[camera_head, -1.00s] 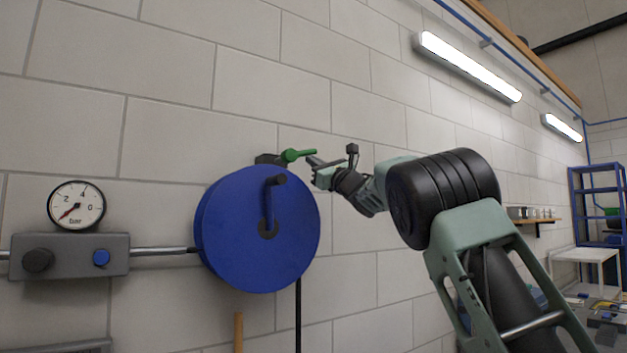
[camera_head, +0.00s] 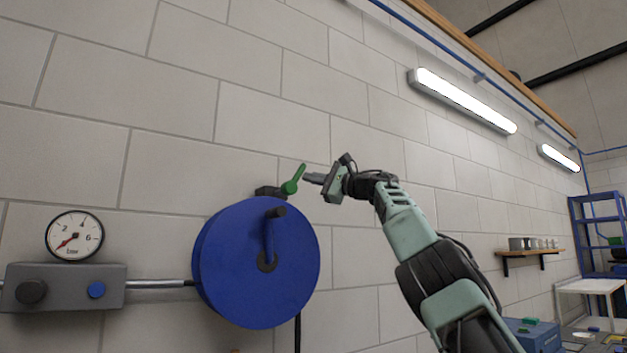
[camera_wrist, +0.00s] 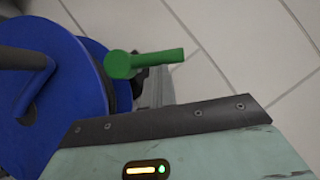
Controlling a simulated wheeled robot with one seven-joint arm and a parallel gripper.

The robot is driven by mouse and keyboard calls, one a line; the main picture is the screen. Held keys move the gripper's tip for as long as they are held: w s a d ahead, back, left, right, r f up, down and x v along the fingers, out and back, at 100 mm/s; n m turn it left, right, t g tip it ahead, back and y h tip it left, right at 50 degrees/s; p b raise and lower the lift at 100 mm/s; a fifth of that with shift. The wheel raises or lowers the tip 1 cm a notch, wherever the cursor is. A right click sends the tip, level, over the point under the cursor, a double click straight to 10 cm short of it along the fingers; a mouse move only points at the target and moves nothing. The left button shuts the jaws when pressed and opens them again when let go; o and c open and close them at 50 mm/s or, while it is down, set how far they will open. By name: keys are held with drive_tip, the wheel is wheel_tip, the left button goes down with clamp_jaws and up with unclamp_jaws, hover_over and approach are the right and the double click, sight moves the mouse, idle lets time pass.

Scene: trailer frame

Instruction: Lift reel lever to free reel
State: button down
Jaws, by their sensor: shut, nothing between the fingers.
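The green reel lever (camera_head: 295,179) sits on a dark mount at the top of the blue reel (camera_head: 235,262) on the wall. It is tilted steeply up to the right in the head view. In the wrist view the lever (camera_wrist: 150,61) lies above the gripper body, with the blue reel (camera_wrist: 55,120) to its left. My gripper (camera_head: 307,178) is shut and empty, with its tip close beside the lever's right side. I cannot tell whether it touches the lever. The fingertips are hard to make out in the wrist view.
The reel's dark crank handle (camera_head: 270,232) sticks out in front of it. A grey box (camera_head: 65,287) with a pressure gauge (camera_head: 75,235) is at the left. Wall lamps (camera_head: 464,101) hang at upper right. The wall around the lever is bare.

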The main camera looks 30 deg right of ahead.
drive_tip(key=shift+r+n, duration=0.15)
drive_tip(key=shift+n, duration=0.25)
drive_tip(key=shift+a+r+p, duration=0.3)
drive_tip(key=shift+r+p, duration=0.05)
drive_tip(key=shift+p, duration=0.1)
drive_tip(key=shift+f, duration=0.1)
idle(0.6)
